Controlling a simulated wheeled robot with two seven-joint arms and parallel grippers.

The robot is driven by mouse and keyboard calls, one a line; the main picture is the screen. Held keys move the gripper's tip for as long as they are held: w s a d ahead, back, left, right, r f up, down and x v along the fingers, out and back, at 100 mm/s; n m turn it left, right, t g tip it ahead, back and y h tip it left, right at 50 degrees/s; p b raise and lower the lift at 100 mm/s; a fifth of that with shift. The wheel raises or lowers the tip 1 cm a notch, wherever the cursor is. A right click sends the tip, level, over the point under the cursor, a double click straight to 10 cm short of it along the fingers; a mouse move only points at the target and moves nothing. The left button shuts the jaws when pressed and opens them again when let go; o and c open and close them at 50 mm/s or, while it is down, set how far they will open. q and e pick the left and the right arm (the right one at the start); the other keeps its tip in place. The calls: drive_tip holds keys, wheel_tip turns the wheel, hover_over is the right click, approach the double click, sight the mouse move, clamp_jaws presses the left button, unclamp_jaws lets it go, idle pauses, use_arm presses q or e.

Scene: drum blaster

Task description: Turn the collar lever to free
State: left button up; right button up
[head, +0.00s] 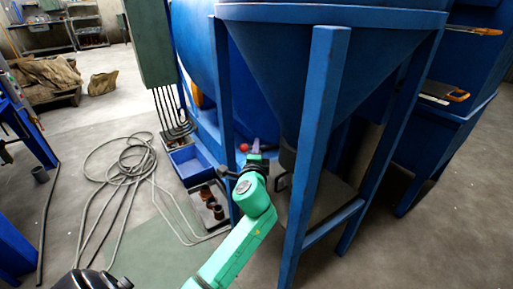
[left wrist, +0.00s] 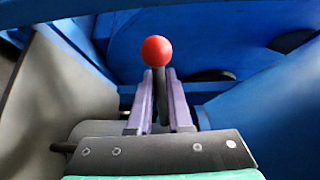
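The collar lever shows in the left wrist view as a dark stem with a red ball knob (left wrist: 156,51) on its end. The knob also shows in the head view (head: 244,147), low beside the blue drum. My left gripper (left wrist: 160,85) has its two purple fingers close together, one on each side of the stem just below the knob. The gap between them is about as narrow as the stem, and they look shut on it. My left gripper also shows in the head view (head: 256,147), beside the knob. The lever's lower end and the collar are hidden. My right gripper is not in view.
A blue hopper (head: 280,60) on blue legs (head: 315,150) stands close to the right of my left arm. A blue bin (head: 190,160) and a tray with brown parts (head: 210,205) stand to the left. A coiled grey hose (head: 125,170) lies on the floor.

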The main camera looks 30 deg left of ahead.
use_arm(q)
drive_tip(key=o, duration=0.4)
drive_tip(key=shift+c, duration=0.2)
